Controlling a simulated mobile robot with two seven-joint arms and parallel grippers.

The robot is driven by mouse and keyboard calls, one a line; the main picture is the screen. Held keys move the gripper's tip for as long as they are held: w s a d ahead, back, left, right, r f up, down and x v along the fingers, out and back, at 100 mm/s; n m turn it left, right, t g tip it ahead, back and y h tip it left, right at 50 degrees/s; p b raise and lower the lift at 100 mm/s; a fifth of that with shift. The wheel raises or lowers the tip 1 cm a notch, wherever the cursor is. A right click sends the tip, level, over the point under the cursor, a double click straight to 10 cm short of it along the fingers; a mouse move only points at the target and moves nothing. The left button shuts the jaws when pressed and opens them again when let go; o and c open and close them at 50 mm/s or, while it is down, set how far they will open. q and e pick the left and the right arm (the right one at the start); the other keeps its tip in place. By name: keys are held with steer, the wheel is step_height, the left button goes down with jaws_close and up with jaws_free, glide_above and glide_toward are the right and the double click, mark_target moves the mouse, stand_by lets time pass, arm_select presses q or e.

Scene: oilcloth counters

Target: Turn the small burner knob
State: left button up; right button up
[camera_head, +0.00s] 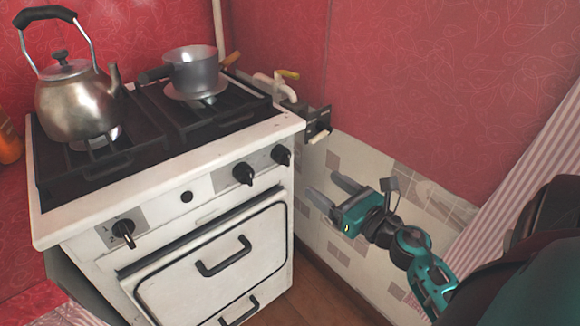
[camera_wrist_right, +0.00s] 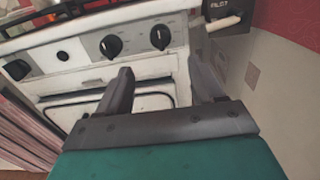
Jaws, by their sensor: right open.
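The white stove has black knobs along its front panel. One knob (camera_head: 123,232) is at the left, and two more, a middle-right knob (camera_head: 243,174) and a rightmost knob (camera_head: 280,155), sit near the right end. In the right wrist view the middle-right knob (camera_wrist_right: 111,45) and rightmost knob (camera_wrist_right: 160,37) show beyond the fingers. I cannot tell from labels which is the small burner's. My right gripper (camera_head: 324,187) is open and empty, right of the stove's front corner, apart from all knobs. My left gripper is out of view.
A kettle (camera_head: 76,100) and a small pot (camera_head: 193,72) stand on the stovetop. The oven handle (camera_head: 223,256) juts out below the knobs. A dark box marked PILOT (camera_wrist_right: 228,14) is at the stove's right side. A tiled wall (camera_head: 375,190) stands behind my right gripper.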

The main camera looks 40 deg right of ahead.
mark_target(289, 159)
steer(key=w, duration=0.4)
steer(key=w+p, duration=0.1)
steer(key=w, duration=0.7)
steer(key=shift+w+a, duration=0.25)
steer(key=shift+w, duration=0.1)
steer(key=c, duration=1)
